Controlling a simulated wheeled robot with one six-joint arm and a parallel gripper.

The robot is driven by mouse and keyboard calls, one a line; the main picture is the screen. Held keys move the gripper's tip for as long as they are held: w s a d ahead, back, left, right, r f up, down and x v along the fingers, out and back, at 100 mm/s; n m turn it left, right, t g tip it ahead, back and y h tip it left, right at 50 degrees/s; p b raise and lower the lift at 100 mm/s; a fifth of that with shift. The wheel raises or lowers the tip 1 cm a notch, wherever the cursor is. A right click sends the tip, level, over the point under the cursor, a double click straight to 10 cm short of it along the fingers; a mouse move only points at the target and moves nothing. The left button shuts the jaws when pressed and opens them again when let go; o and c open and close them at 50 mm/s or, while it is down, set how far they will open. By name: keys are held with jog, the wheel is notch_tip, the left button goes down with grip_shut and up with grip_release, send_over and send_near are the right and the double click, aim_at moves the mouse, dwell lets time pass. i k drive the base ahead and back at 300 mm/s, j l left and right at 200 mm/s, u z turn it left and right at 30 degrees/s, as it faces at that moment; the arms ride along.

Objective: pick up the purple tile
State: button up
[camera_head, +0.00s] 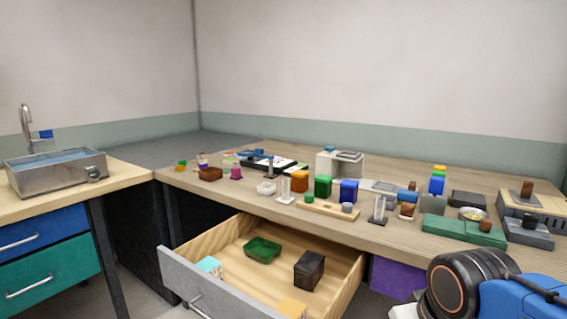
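I cannot make out a clear purple tile on the bench. A small magenta-purple piece (236,173) stands on the wooden bench left of centre, beside a brown block. Another tiny piece with some purple (202,160) stands a little farther left; its shape is too small to tell. A larger flat purple panel (397,278) shows under the bench's front edge, partly hidden by my arm. Part of my arm, with a black joint and blue link, fills the lower right corner. My gripper is not in view.
An open drawer (180,281) juts out below the bench, holding a green dish (262,250) and a dark box (309,270). Several coloured blocks, glass rods and grey devices crowd the bench (300,226). A metal sink (57,176) stands at left.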

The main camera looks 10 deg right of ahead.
aim_at(278, 159)
jog(key=j+u, duration=0.2)
jog(key=j, duration=1.2)
jog(key=i+u, duration=0.4)
jog(key=i, duration=0.15)
jog(key=i+u, duration=0.35)
jog(key=i, duration=0.15)
jog(key=i+j+z, duration=0.25)
jog(key=i+l, duration=0.05)
jog(key=i, duration=0.05)
